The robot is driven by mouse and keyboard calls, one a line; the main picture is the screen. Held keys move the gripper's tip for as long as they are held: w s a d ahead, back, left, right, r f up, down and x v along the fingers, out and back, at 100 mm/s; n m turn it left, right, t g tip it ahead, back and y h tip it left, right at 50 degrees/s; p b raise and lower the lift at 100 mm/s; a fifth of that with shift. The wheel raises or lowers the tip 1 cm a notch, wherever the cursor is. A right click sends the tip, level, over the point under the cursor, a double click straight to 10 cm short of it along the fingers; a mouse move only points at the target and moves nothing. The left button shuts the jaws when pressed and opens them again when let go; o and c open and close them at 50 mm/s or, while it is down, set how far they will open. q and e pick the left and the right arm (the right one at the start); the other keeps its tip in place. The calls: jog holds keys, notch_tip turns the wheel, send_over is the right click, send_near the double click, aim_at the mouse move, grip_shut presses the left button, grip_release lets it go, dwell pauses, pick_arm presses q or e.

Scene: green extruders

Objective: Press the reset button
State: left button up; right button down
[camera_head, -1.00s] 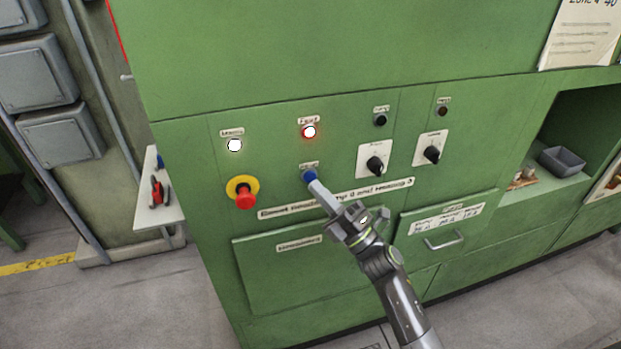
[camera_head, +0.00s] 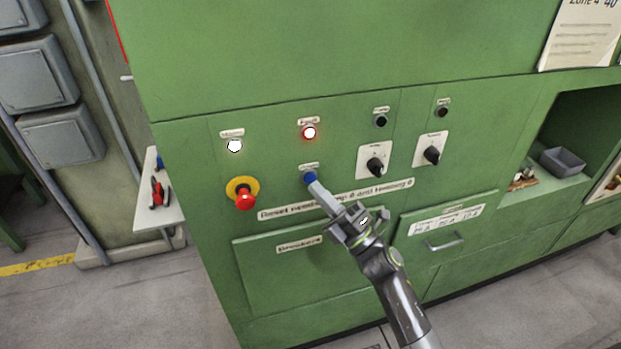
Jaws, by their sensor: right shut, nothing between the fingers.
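The blue reset button (camera_head: 310,177) sits on the green panel below a lit red lamp (camera_head: 309,132). Its small label is just above it, too blurred to read surely. My right gripper (camera_head: 316,185) is shut and empty, its fingertips at the lower edge of the blue button. They overlap it in the picture; I cannot tell whether they touch or press it. My left gripper is not in view.
A red emergency stop (camera_head: 244,197) on a yellow disc is left of the button. A lit white lamp (camera_head: 234,146) is above it. Two black rotary switches (camera_head: 376,164) (camera_head: 432,154) are to the right. A drawer handle (camera_head: 444,243) sticks out lower right.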

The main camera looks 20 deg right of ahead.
jog(key=shift+w, duration=0.1)
dwell(0.7)
jog(key=shift+w, duration=0.35)
jog(key=shift+w+b, duration=0.35)
jog(key=shift+b, duration=0.05)
dwell(0.5)
jog(key=shift+s, duration=0.1)
jog(key=shift+s+p, duration=0.3)
jog(key=shift+s, duration=0.45)
jog(key=shift+s, duration=0.1)
jog(key=s+p, duration=0.1)
jog(key=s, duration=0.3)
jog(key=shift+s+p, duration=0.3)
jog(key=shift+s, duration=0.1)
